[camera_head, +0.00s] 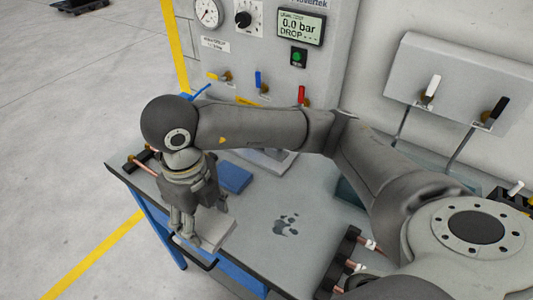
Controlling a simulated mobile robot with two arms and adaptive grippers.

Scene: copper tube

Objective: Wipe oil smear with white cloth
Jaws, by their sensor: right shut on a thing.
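A dark oil smear (287,225), made of several blotches, lies on the grey workbench top (262,258) near its middle. My right arm reaches across from the right. My right gripper (188,236) points down at the bench's front left edge and is shut on the white cloth (219,236). The cloth looks like a flat pale pad, partly hidden behind the fingers. It is left of the smear and apart from it; whether it touches the bench is unclear. My left gripper is out of view.
A blue pad (234,178) lies behind the gripper. Copper tubes in black holders stand at the left corner (140,163) and front right (345,252). A test panel (275,65) with gauge, display and coloured valves rises behind. The bench around the smear is clear.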

